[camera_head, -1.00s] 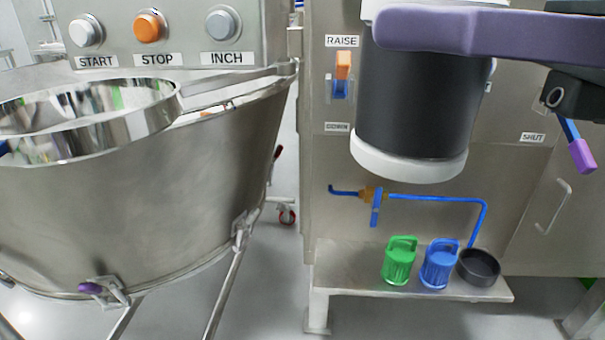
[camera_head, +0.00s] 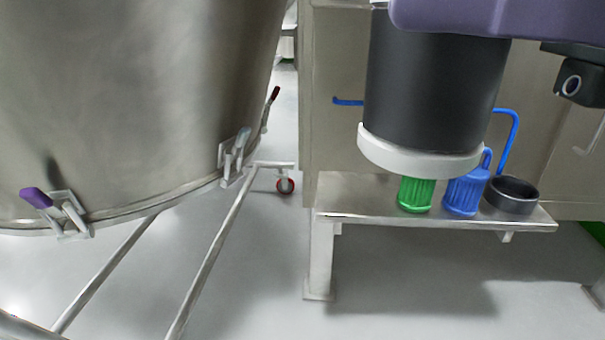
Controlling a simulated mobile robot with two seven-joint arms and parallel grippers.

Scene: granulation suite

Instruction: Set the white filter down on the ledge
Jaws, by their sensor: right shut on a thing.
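The white filter, a dark cylinder with white end rings (camera_head: 420,157), hangs upright in the right part of the view, close to the camera. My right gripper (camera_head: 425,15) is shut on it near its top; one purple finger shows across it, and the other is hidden. The steel ledge (camera_head: 350,199) lies below and behind the filter, which appears held above it, apart from it. The filter's bottom hides the top of the green filter (camera_head: 415,195) on the ledge. My left gripper is not in view.
A blue filter (camera_head: 463,192) and a black round cup (camera_head: 513,195) stand on the ledge's right half. Its left end is bare. A blue pipe (camera_head: 510,135) runs behind. A big steel bowl (camera_head: 130,90) on legs fills the left.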

